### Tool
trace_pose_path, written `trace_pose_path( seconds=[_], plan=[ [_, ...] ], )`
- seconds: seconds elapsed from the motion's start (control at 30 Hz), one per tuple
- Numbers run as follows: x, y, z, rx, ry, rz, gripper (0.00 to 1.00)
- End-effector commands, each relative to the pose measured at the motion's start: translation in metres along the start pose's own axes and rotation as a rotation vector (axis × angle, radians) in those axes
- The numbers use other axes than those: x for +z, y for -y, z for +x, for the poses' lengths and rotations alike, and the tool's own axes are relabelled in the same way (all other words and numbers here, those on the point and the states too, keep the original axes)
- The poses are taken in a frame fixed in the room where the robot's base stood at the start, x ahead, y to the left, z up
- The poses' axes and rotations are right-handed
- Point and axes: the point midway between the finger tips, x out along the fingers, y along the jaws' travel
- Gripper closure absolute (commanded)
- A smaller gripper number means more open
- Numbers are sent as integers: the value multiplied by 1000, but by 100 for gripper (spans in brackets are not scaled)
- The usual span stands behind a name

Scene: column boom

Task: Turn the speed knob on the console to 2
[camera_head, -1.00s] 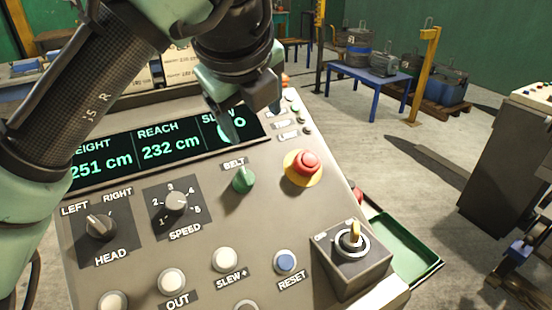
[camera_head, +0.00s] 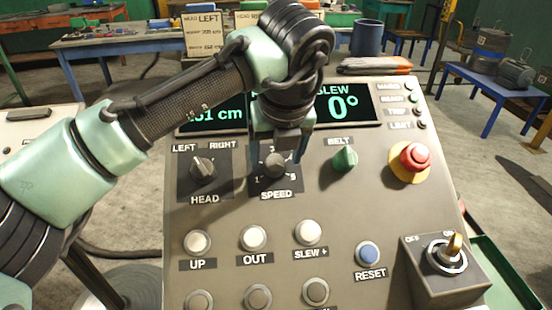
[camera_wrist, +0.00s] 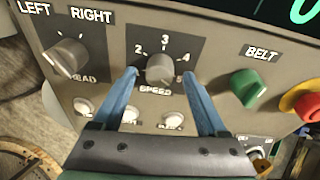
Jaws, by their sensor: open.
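The speed knob (camera_head: 274,165) is a grey round knob on the console (camera_head: 340,205), with numbers around its dial and the label SPEED below it. In the wrist view the knob (camera_wrist: 160,69) shows between my fingertips, with 2, 3, 4 and 5 readable around it. Its pointer direction is not clear. My gripper (camera_head: 277,153) is over the dial, its blue fingers open. In the wrist view my gripper (camera_wrist: 160,76) has one fingertip on each side of the knob.
The head knob (camera_head: 203,169) is left of the dial and the green belt knob (camera_head: 344,158) is right. A red emergency button (camera_head: 413,157), white push buttons (camera_head: 254,237), a blue reset button (camera_head: 368,254) and a key-switch box (camera_head: 446,262) are nearby.

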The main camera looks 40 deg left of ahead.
Motion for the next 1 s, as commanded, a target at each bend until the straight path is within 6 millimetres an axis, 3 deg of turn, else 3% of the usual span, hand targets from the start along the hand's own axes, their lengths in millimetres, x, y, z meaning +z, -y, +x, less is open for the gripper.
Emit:
trace_pose_path(
  seconds=[0.13,0.43,0.83,1.0],
  plan=[
    [0,0,10,1,1,-1,24],
    [0,0,11,0,1,0,26],
    [0,0,10,0,1,0,98],
    [0,0,10,-1,0,-2,100]
  ],
)
